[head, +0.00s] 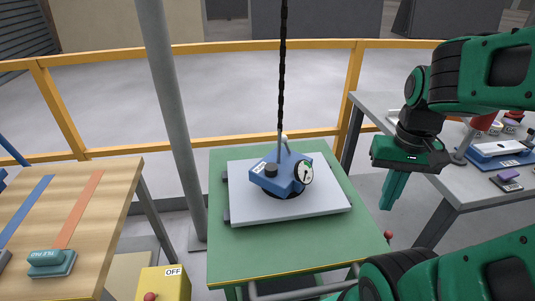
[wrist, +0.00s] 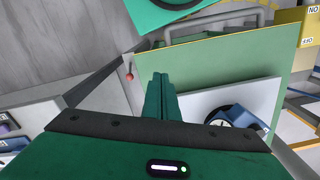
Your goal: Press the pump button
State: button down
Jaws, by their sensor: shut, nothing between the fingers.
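A blue lifting unit (head: 284,175) with a round white gauge (head: 303,173) sits on the pale slab (head: 245,207). A black round knob or button (head: 271,170), possibly the pump button, stands on its top beside a small white label. A black chain hangs down to the unit. In the wrist view the unit (wrist: 236,116) shows at the right, partly cut off by my gripper body. My gripper (head: 392,193) is shut and empty, pointing down to the right of the green table, apart from the unit. Its fingers also show in the wrist view (wrist: 161,85).
The slab lies on a green table (head: 227,258) with a red ball knob (head: 388,235) at its right. A wooden table (head: 100,230) stands left, a cluttered grey table (head: 440,180) right. A grey post (head: 167,110), yellow railing (head: 215,138) and yellow OFF box (head: 173,284) are nearby.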

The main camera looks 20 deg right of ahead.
notch_tip(320, 180, up, 11)
jog(key=n, duration=0.4)
send_over(271, 167)
jog(key=shift+w+f, duration=0.1)
jog(key=shift+f, duration=0.05)
notch_tip(271, 167, down, 14)
jog(key=shift+f, duration=0.1)
